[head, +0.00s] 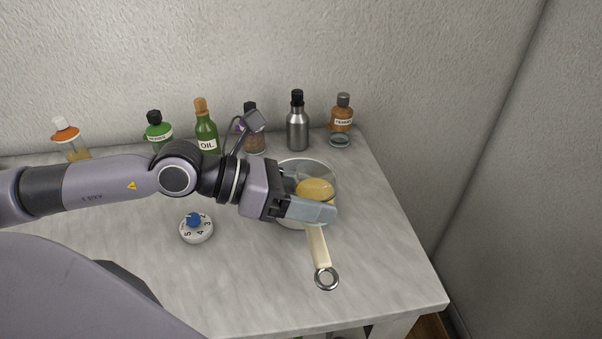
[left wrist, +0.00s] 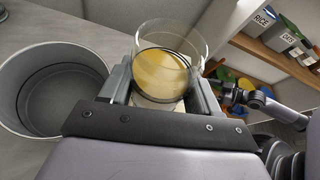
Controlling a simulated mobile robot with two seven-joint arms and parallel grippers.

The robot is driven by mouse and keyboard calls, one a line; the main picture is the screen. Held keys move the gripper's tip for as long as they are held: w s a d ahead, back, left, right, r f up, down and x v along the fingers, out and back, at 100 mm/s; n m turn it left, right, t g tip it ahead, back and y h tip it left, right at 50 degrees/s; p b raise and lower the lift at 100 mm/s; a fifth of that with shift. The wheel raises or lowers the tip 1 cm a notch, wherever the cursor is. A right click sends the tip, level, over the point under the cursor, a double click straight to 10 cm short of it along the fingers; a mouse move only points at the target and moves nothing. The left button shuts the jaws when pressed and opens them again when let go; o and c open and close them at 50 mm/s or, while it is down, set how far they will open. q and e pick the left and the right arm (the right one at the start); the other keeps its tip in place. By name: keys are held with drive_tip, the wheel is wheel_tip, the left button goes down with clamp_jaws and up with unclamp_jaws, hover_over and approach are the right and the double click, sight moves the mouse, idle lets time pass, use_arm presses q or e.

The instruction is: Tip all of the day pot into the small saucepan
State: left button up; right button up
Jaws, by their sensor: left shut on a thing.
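My left gripper (head: 318,207) is shut on the day pot, a clear glass vessel with yellow contents. The day pot (left wrist: 168,62) sits between the fingers in the left wrist view; its yellow contents (head: 314,189) show in the head view. The small saucepan (head: 290,222) is pale, with a cream handle (head: 318,246) ending in a metal ring toward the front. The gripper and pot are over it in the head view, hiding much of it. In the left wrist view, the visible inside of the saucepan (left wrist: 50,95) looks grey and bare. The pot's exact tilt is unclear.
A white numbered dial with a blue knob (head: 195,223) lies left of the saucepan. Along the wall stand an oil bottle (head: 206,135), a steel bottle (head: 297,125), a brown-topped jar (head: 341,120) and others. The countertop (head: 385,270) is clear at front right.

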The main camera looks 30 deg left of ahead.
sight(307, 183)
use_arm(q)
drive_tip(key=shift+w+a+r+n+h+b, duration=0.25)
drive_tip(key=shift+w+a+n+h+b, duration=0.1)
drive_tip(key=shift+n, duration=0.25)
drive_tip(key=shift+w+a+f+n+g+h+b, duration=0.25)
drive_tip(key=shift+w+f+n+g+b, duration=0.3)
drive_tip(key=shift+b, duration=0.4)
drive_tip(key=shift+w+a+r+n+h, duration=0.2)
drive_tip(key=shift+a+r+n+h, duration=0.1)
drive_tip(key=shift+r+n, duration=0.25)
drive_tip(key=shift+w+g, duration=0.1)
drive_tip(key=shift+g, duration=0.25)
drive_tip(key=shift+a+f+n+h, duration=0.15)
drive_tip(key=shift+f+n+h, duration=0.25)
drive_tip(key=shift+n, duration=0.4)
drive_tip(key=shift+r+n+h, duration=0.3)
drive_tip(key=shift+r+n, duration=0.2)
drive_tip(key=shift+n, duration=0.1)
drive_tip(key=shift+f+n+g+h, duration=0.35)
drive_tip(key=shift+n+g+h, duration=0.05)
drive_tip(key=shift+n, duration=0.3)
drive_tip(key=shift+r+n+h, duration=0.3)
drive_tip(key=shift+r+n, duration=0.1)
drive_tip(key=shift+n, duration=0.2)
idle(0.9)
drive_tip(key=shift+w+a+f+n+h, duration=0.35)
drive_tip(key=shift+w+a+n, duration=0.15)
drive_tip(key=shift+w+n, duration=0.25)
idle(0.6)
